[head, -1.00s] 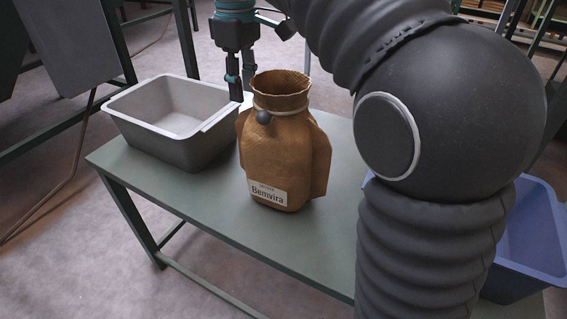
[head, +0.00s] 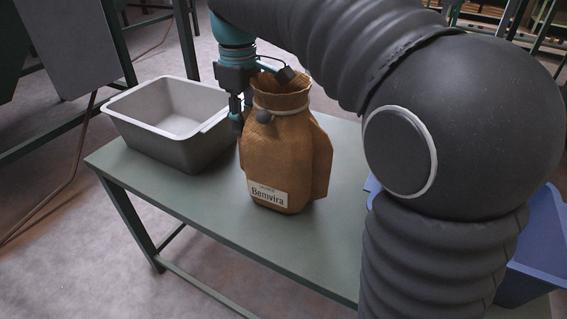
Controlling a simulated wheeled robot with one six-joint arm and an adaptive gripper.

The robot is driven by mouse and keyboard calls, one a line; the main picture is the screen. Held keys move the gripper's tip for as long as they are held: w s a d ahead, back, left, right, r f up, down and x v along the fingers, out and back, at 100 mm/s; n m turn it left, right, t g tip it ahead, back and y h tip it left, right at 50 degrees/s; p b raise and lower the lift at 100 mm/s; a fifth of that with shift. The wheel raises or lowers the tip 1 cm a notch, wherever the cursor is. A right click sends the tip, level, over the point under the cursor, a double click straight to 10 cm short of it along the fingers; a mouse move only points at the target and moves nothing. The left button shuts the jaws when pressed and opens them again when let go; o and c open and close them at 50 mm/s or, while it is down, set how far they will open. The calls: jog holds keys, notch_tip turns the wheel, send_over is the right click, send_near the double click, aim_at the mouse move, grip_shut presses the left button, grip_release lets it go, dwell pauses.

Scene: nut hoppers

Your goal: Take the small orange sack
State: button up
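The small orange-brown sack (head: 270,160) stands upright on the green table (head: 210,208). Its neck is tied with a pale cord and a dark round toggle, its mouth is open at the top, and a white label reads "Bemvira". My gripper (head: 238,118) points down just left of and behind the sack's neck, its fingers low beside the sack's upper left shoulder. The fingers overlap one another in this view and the sack hides part of them, so their opening and any contact with the sack cannot be made out.
A grey open bin (head: 165,148) stands on the table left of the sack, close to my gripper. A blue bin (head: 540,245) sits at the right, partly hidden by my arm. The table's front part is clear.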

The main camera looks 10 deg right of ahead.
grip_shut()
